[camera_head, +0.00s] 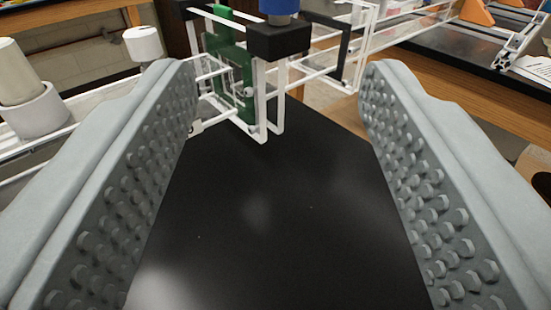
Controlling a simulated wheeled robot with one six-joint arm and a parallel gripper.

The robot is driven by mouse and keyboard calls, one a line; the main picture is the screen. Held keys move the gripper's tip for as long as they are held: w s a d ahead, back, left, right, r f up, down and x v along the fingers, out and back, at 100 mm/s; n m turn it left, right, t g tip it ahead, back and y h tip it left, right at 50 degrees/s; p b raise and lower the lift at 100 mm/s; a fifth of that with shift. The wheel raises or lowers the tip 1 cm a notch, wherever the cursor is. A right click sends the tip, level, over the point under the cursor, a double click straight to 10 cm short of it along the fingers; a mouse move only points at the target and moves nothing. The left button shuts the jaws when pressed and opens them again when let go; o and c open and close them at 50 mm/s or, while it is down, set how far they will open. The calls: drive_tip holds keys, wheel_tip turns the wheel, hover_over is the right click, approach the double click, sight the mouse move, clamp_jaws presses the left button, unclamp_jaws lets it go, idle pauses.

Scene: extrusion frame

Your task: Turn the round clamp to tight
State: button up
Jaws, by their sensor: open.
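My gripper (281,95) is open and empty, its two grey studded fingers wide apart on the left and right of the picture. Beyond the fingertips stands a white frame (262,95) of thin bars with black blocks at its top. A blue round part (279,8) sits on the right black block (279,40) and is cut off by the top edge. It may be the round clamp, but I cannot tell for sure, nor how tight it is. It lies between the fingers' directions, apart from and beyond the tips.
A green plate (232,62) stands inside the frame. White cylinders (143,44) stand on the left, the larger (38,116) partly behind the left finger. A dark bare surface (270,210) lies below the gripper. Wooden-edged benches (470,95) stand at the right.

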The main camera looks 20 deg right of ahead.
idle(0.5)
drive_tip(key=s+d+m+t+y, duration=0.1)
drive_tip(key=d+m+y, duration=0.3)
drive_tip(key=m, duration=1.1)
drive_tip(key=d+m+t+y, duration=0.1)
drive_tip(key=d+m+y, duration=0.3)
drive_tip(key=m, duration=1.2)
drive_tip(key=shift+w+a+r, duration=0.1)
drive_tip(key=shift+w+a, duration=0.05)
drive_tip(key=shift+w, duration=4.1)
drive_tip(key=shift+w+a+r, duration=0.1)
drive_tip(key=shift+w, duration=4.15)
